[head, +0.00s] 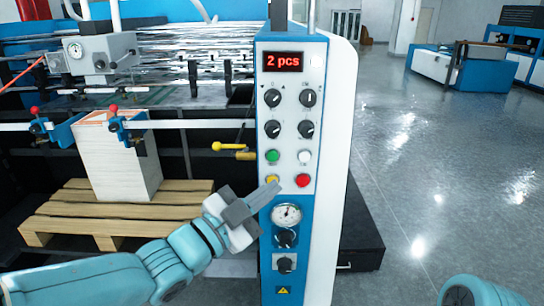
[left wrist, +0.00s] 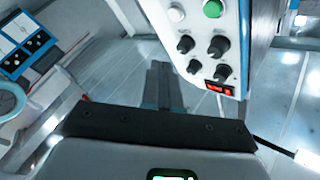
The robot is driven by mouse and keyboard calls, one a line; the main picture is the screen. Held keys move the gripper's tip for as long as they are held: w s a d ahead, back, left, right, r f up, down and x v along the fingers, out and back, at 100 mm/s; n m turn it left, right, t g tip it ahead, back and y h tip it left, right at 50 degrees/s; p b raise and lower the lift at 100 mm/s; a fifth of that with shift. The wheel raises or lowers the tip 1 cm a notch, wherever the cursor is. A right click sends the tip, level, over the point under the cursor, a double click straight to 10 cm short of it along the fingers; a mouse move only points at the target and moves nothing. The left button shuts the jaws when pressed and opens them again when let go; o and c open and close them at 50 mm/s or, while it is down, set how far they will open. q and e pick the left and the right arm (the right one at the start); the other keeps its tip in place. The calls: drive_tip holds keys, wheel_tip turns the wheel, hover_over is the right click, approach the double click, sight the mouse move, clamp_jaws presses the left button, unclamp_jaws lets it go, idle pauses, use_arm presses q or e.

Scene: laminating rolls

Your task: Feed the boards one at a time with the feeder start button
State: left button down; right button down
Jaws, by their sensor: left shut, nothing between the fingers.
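The control panel (head: 330,130) is a blue-and-white column with a red display (head: 283,62) reading "2 pcs". Below its knobs are a green button (head: 272,157), a white button (head: 305,157), a yellow button (head: 272,180) and a red button (head: 303,181). I cannot read which one is the feeder start. My left gripper (head: 274,188) is shut and empty, its tips just below the yellow button; contact cannot be told. The left wrist view shows its fingers (left wrist: 160,85) and the green button (left wrist: 213,8). The boards (head: 125,165) stand stacked on a pallet. My right gripper is out of view.
The wooden pallet (head: 75,212) sits at left beside the machine. A gauge (head: 287,214) and two lower knobs are below the buttons. A dark box (head: 362,240) stands at the panel's right foot.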

sight(273, 156)
use_arm(q)
drive_tip(key=w+p, duration=0.4)
drive_tip(key=w, duration=0.4)
drive_tip(key=shift+w+d, duration=0.1)
drive_tip(key=shift+w, duration=0.3)
drive_tip(key=shift+w, duration=0.1)
idle(1.6)
drive_tip(key=shift+w, duration=0.35)
